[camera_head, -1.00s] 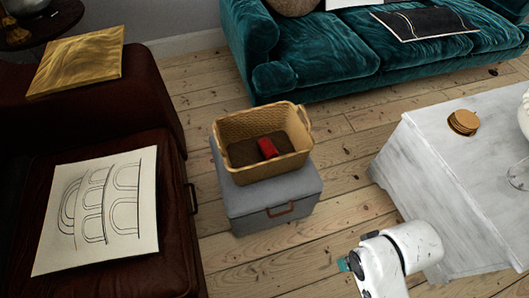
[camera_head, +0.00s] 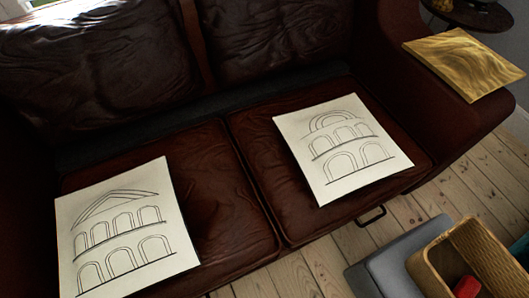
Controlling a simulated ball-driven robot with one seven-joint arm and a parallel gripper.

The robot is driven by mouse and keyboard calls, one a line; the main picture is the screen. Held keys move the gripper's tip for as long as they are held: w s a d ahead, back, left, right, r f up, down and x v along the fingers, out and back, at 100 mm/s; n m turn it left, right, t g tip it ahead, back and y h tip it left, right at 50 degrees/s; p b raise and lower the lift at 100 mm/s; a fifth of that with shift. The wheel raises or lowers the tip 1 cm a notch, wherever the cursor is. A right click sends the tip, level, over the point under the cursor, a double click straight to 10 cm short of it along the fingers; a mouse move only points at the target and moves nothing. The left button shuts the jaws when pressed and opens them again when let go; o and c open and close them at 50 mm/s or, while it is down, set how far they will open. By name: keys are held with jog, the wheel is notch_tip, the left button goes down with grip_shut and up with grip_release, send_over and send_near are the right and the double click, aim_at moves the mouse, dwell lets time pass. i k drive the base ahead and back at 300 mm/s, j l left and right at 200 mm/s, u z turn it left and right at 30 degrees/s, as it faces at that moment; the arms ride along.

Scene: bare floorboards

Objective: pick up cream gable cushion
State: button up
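The cream gable cushion (camera_head: 127,228) lies flat on the left seat of the dark brown leather sofa, at the lower left of the head view. It is a cream square with a line drawing of a triangular gable above two rows of arches. A second cream cushion (camera_head: 343,150), drawn with a rounded arch top over rows of arches, lies on the right seat. My gripper is not in view.
The brown sofa (camera_head: 203,165) fills most of the view. A gold cushion (camera_head: 467,62) lies on its right arm. A grey box (camera_head: 385,262) bears a wicker basket (camera_head: 490,255) holding a red item (camera_head: 467,287) at the lower right. Bare floorboards (camera_head: 318,270) show between sofa and box.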

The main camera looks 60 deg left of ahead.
aim_at(127, 234)
jog(key=k+j+u, duration=0.15)
jog(key=k+u, duration=0.25)
jog(key=k, duration=0.25)
jog(key=l+u, duration=0.1)
jog(key=u, duration=0.85)
jog(key=l+u, duration=0.15)
jog(key=u, duration=0.3)
jog(key=l+u, duration=0.1)
jog(key=u, duration=0.4)
jog(key=k+l+u, duration=0.1)
jog(key=l, duration=0.25)
jog(key=k+l+u, duration=0.1)
jog(key=k+l+z, duration=0.15)
jog(key=z, duration=0.25)
jog(key=k+l+z, duration=0.5)
jog(key=z, duration=0.25)
